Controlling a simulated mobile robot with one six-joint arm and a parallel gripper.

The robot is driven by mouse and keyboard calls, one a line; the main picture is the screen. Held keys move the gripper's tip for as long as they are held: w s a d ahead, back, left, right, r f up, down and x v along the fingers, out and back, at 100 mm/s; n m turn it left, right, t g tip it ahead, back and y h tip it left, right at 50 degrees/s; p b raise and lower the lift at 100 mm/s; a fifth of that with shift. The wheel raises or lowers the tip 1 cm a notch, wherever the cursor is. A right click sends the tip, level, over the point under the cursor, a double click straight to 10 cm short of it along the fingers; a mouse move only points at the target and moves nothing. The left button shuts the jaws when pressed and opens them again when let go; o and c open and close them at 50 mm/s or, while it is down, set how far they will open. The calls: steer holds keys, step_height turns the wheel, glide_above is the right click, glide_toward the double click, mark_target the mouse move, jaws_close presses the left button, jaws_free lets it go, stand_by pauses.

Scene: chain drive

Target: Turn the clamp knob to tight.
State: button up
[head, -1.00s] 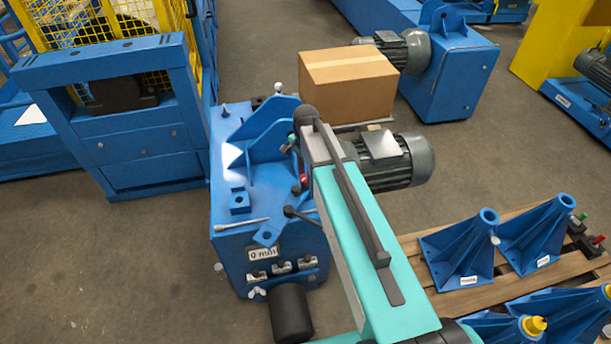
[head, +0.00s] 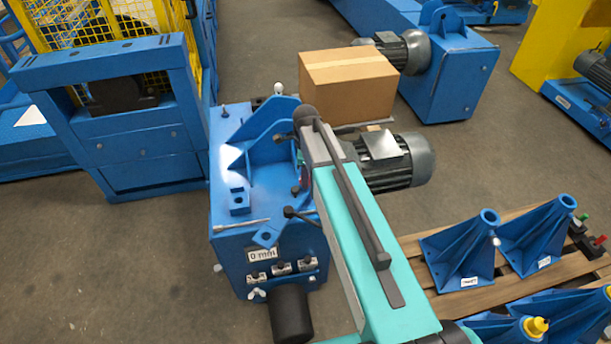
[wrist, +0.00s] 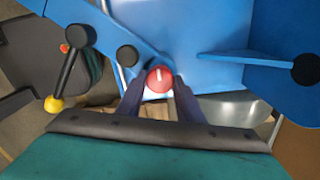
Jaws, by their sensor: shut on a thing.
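The clamp knob is a round red knob (wrist: 159,78) with a short white line on its face, which points nearly straight up in the wrist view. My gripper (wrist: 159,88) has its two dark fingers on either side of the knob, shut on it. The knob is fixed on the blue machine frame (head: 285,238). In the head view my teal and grey arm reaches over the machine and hides the knob and the fingertips.
A lever with a black ball (wrist: 80,35) and a yellow ball (wrist: 54,104) stands left of the knob. A black ball (wrist: 127,56) is close beside it. A grey motor (head: 402,160) and a cardboard box (head: 347,88) lie beyond my arm. A tag reads 0 mm (head: 262,255).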

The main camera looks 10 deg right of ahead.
steer(key=shift+a, duration=0.1)
steer(key=o, duration=0.8)
steer(key=shift+c, duration=0.2)
steer(key=shift+r, duration=0.1)
step_height(320, 180, up, 14)
steer(key=b, duration=0.2)
stand_by(0.4)
stand_by(0.5)
